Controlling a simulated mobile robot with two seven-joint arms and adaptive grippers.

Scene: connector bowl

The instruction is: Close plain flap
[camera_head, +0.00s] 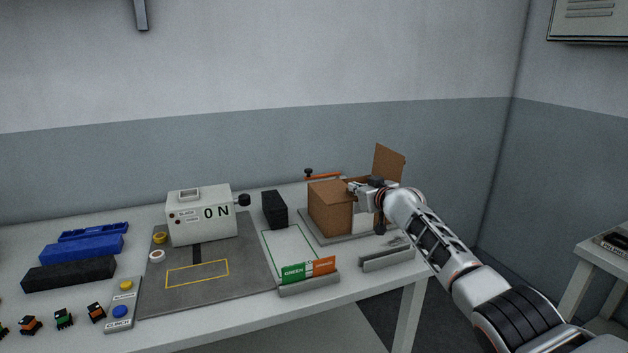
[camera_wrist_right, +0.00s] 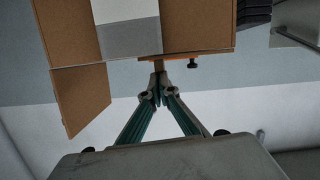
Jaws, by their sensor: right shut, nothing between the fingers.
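A brown cardboard box (camera_head: 330,212) stands on a grey mat (camera_head: 318,238) at the right of the table. One brown flap (camera_head: 389,160) stands up at the box's right side; it also shows in the right wrist view (camera_wrist_right: 82,98). The left part of the box's top looks covered. I cannot tell any marking on the flaps. My right gripper (camera_head: 353,187) is shut and empty at the top of the box, left of the raised flap. Its fingertips meet in the right wrist view (camera_wrist_right: 157,94); contact with the box is unclear. My right wrist hides part of the box.
A black block (camera_head: 274,210) and a white ON machine (camera_head: 202,215) stand left of the box. A green and orange sign (camera_head: 308,270) and a grey holder (camera_head: 386,258) are in front. An orange bar (camera_head: 323,176) is behind.

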